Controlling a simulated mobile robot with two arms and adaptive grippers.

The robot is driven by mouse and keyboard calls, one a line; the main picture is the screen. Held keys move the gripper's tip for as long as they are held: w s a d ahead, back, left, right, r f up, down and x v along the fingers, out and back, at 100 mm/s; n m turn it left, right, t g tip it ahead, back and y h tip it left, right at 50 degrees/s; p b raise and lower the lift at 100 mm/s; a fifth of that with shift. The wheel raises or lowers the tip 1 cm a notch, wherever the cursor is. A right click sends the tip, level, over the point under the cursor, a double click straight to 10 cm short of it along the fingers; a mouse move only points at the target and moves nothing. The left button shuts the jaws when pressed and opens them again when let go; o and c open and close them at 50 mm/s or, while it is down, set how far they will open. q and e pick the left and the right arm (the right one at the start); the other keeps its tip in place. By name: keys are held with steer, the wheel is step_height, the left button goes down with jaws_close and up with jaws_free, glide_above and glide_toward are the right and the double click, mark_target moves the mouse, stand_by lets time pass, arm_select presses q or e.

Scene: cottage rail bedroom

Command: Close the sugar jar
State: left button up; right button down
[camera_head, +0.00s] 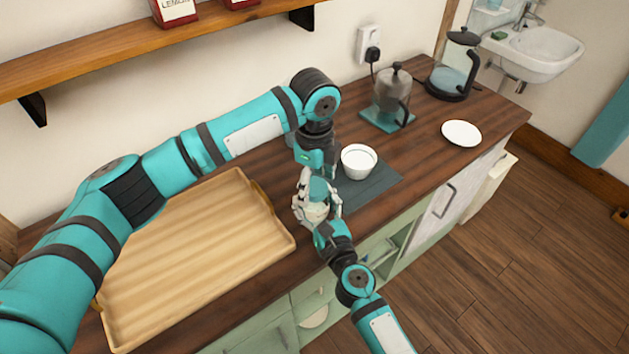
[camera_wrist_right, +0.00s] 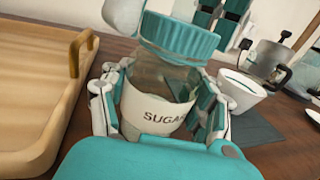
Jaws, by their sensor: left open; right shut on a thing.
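The sugar jar (camera_wrist_right: 158,105) is a clear jar with a white SUGAR label, standing upright between the fingers of my right gripper (camera_wrist_right: 160,108). That gripper is shut on the jar body from the front; it also shows in the head view (camera_head: 317,213). The teal ribbed lid (camera_wrist_right: 180,36) is at the jar's mouth and looks slightly tilted; I cannot tell whether it is fully seated. In the head view the lid (camera_head: 320,190) is partly hidden by fingers. My left gripper (camera_head: 310,182) comes down from above, open around the lid; one pale fingertip shows beside the lid in the wrist view.
A wooden tray (camera_head: 275,226) lies left of the jar. A white bowl (camera_head: 359,163) stands on a dark mat (camera_head: 383,182) just right. A glass press (camera_head: 393,92), a kettle (camera_head: 452,75) and a white plate (camera_head: 461,133) are farther right. The counter's front edge is close.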

arm_select(q)
steer(key=shift+r, duration=2.25)
steer(key=shift+c, duration=0.2)
steer(key=n, duration=0.1)
steer(key=r+n, duration=0.1)
steer(key=n, duration=0.3)
steer(key=r+n, duration=0.1)
steer(key=n, duration=0.4)
steer(key=r+n, duration=0.1)
steer(key=n, duration=0.1)
steer(key=shift+r+n, duration=0.2)
steer(key=shift+n, duration=0.2)
steer(key=shift+f, duration=0.1)
